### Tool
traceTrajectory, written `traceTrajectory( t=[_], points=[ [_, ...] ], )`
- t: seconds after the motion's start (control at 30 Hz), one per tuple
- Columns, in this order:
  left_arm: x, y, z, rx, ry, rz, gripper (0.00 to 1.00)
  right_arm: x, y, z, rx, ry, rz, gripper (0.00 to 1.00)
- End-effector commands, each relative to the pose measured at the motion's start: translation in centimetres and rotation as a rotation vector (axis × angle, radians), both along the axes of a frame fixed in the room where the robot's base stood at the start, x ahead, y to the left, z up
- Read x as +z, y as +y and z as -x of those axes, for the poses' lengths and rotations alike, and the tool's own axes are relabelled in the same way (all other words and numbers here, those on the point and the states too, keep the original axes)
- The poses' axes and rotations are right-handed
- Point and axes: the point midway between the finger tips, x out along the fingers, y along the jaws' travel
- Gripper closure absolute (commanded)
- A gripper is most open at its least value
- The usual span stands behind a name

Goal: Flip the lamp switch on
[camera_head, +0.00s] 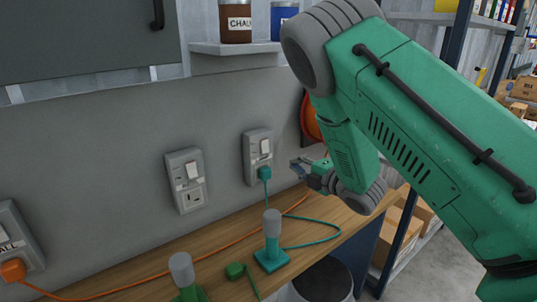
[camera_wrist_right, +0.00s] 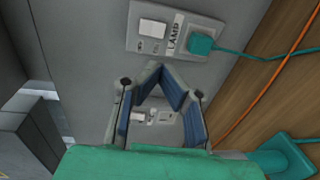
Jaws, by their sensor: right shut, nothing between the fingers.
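The lamp switch (camera_wrist_right: 153,26) is a white rocker on a grey wall plate (camera_wrist_right: 133,44) labelled LAMP, with a teal plug (camera_wrist_right: 201,43) in its socket. In the head view, the plate with the teal plug (camera_head: 265,173) is the right-hand one, and its white switch (camera_head: 264,146) faces me. My right gripper (camera_head: 298,167) is just right of that plate, apart from it. In the wrist view, the right gripper's (camera_wrist_right: 160,77) blue-padded fingers meet at the tips, shut and empty, below the lamp plate. My left gripper is not in view.
A second switch plate (camera_head: 186,180) with an empty socket is to the left. A further plate (camera_head: 12,240) holds an orange plug. On the wooden bench (camera_head: 150,275) stand a teal-based post (camera_head: 272,245) and a green-based one (camera_head: 184,275), with cords around. A shelf (camera_head: 235,47) holds jars above.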

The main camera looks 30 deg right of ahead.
Motion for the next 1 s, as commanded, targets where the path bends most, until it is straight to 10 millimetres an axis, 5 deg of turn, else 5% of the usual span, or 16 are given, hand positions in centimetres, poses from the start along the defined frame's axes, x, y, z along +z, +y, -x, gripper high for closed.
traceTrajectory(
  t=[0.53, 1.0],
  points=[
    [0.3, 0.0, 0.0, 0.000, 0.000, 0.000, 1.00, -1.4, 0.6, -10.5, 0.000, -0.001, -0.004, 1.00],
    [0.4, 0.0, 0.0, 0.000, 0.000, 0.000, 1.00, -1.7, 0.7, -12.4, -0.001, 0.001, -0.004, 1.00]
  ],
)
